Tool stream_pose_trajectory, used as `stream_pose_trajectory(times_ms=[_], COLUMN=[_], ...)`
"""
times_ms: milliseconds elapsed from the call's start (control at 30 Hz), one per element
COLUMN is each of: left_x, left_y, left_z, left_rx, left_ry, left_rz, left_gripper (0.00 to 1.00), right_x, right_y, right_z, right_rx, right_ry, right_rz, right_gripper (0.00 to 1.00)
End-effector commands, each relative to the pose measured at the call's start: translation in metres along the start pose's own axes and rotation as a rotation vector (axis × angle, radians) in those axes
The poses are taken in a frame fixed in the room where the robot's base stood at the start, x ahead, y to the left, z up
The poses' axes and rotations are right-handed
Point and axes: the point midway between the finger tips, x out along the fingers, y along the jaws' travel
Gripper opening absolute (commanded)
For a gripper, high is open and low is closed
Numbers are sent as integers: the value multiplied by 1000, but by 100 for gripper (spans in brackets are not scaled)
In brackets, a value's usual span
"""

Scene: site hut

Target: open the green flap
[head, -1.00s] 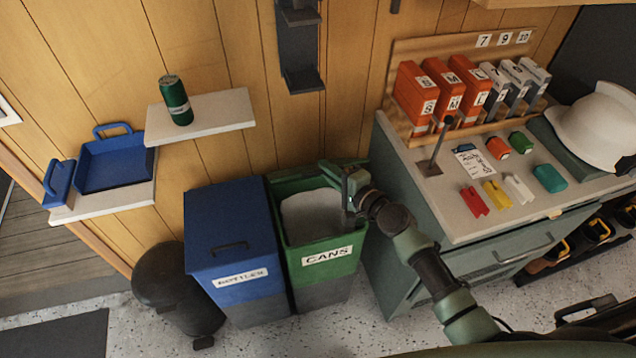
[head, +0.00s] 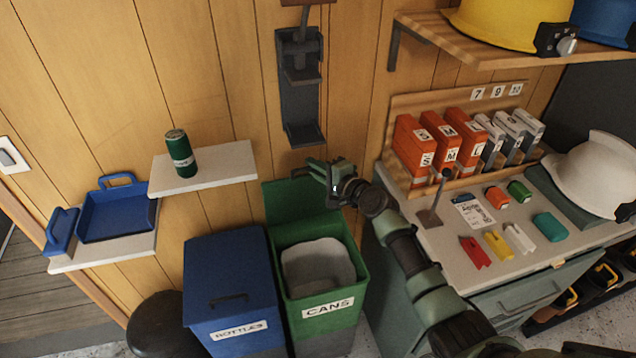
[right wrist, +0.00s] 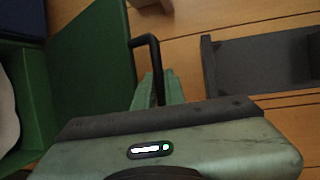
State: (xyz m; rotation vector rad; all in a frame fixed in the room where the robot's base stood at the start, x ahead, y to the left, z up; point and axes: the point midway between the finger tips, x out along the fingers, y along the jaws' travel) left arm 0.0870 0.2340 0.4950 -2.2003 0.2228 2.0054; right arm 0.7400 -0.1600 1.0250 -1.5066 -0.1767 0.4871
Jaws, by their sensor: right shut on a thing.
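The green flap (head: 290,202) of the green bin marked CANS (head: 327,308) stands raised at the bin's back, near the wall. The bin's mouth is uncovered and shows a grey liner (head: 318,268). My right gripper (head: 322,172) is at the flap's upper right edge. In the right wrist view the flap (right wrist: 92,65) is a green panel with a black bar handle (right wrist: 150,42). My right gripper (right wrist: 160,88) is shut on this handle; its fingertips are partly hidden. My left gripper is not in view.
A closed blue bin marked BOTTLES (head: 232,283) stands left of the green one. A grey wall bracket (head: 300,95) hangs above the flap. A bench (head: 440,210) with boxes and small coloured items stands right. A green can (head: 180,153) is on a white shelf (head: 230,168).

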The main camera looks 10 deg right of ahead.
Motion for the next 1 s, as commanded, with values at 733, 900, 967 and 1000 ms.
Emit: stream_pose_trajectory(times_ms=[733, 900, 967, 1000], left_x=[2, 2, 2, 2], left_y=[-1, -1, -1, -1], left_z=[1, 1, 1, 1], left_rx=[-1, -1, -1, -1], left_ry=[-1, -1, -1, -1], left_rz=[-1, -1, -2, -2], left_gripper=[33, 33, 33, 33], right_x=[7, 6, 5, 3], right_y=[-6, -6, -5, -5], right_z=[-2, -2, -2, -2], right_rx=[2, 1, 1, 1], right_ry=[0, -1, 0, 0], right_rz=[-2, -1, 0, 0], right_gripper=[33, 33, 33, 33])
